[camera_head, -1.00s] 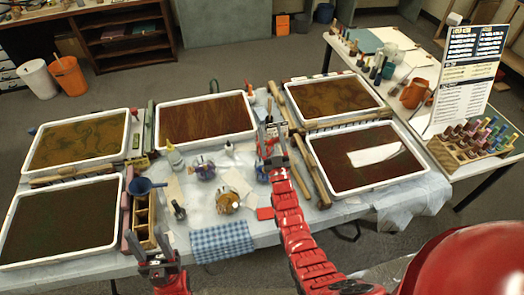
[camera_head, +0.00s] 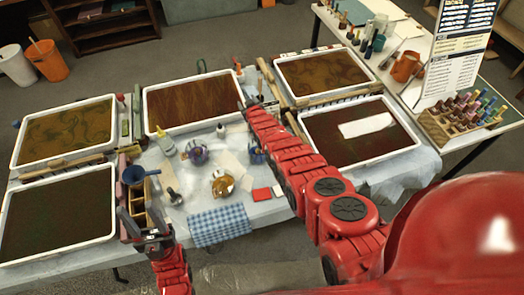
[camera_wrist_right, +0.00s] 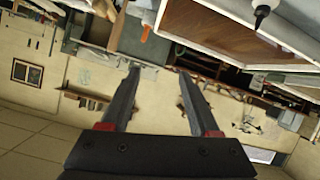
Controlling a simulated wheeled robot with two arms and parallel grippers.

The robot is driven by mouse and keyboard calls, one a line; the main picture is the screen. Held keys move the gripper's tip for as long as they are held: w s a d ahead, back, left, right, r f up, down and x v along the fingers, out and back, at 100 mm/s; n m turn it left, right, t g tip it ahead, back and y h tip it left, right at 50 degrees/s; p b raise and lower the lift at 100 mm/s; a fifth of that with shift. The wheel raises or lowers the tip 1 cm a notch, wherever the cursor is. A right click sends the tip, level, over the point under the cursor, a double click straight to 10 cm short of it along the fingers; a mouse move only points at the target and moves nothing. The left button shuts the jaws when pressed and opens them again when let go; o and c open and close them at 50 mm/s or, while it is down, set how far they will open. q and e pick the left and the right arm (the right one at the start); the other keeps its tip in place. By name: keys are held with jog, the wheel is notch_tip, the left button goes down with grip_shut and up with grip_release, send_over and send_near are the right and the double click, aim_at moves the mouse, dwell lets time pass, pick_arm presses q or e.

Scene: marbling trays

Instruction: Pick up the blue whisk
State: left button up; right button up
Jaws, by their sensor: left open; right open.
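I cannot make out a blue whisk for certain in either view. A blue funnel (camera_head: 136,174) sits on the wooden rack at the table's left middle. A jar with blue and purple on it (camera_head: 197,154) stands mid-table, and another bluish jar (camera_head: 256,153) is partly hidden by my right arm. My right gripper (camera_head: 244,104) is small and hard to see over the far side of the table; in the right wrist view its fingers (camera_wrist_right: 158,75) are apart with nothing between them. My left gripper (camera_head: 143,213) is open and empty by the rack at the front edge.
Shallow framed trays of dark liquid (camera_head: 183,131) fill both sides and the back. A glass jar of amber liquid (camera_head: 222,183), a yellow-tipped bottle (camera_head: 165,143) and a checkered blue cloth (camera_head: 220,226) lie in the middle. A side table (camera_head: 380,85) stands at the right.

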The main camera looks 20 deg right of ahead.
jog(key=s+d+r+n+g+h, duration=0.1)
jog(key=s+r+g, duration=0.1)
jog(key=s+g, duration=0.65)
jog(key=s+d+r+n+g, duration=0.1)
jog(key=s+d+r+g, duration=0.3)
jog(key=s, duration=0.7)
jog(key=shift+g, duration=0.25)
jog(key=f+b, duration=0.1)
jog(key=f, duration=0.1)
jog(key=a+f+b, duration=0.1)
jog(key=f+b, duration=0.1)
jog(key=a+f+b, duration=0.1)
jog(key=f+b, duration=0.1)
jog(key=shift+d+f+b, duration=0.2)
jog(key=shift+f+b, duration=0.95)
jog(key=shift+b, duration=0.1)
jog(key=shift+f, duration=0.3)
notch_tip(320, 180, down, 2)
jog(key=shift+f+p, duration=0.2)
jog(key=shift+p, duration=0.35)
jog(key=shift+f, duration=0.85)
jog(key=shift+w+f+p, duration=0.15)
jog(key=shift+f+p, duration=0.4)
jog(key=shift+p, duration=0.3)
jog(key=shift+w+f+p, duration=0.1)
jog(key=shift+f+p, duration=0.3)
jog(key=shift+f, duration=0.35)
jog(key=shift+w+f, duration=0.1)
jog(key=shift+f, duration=1.25)
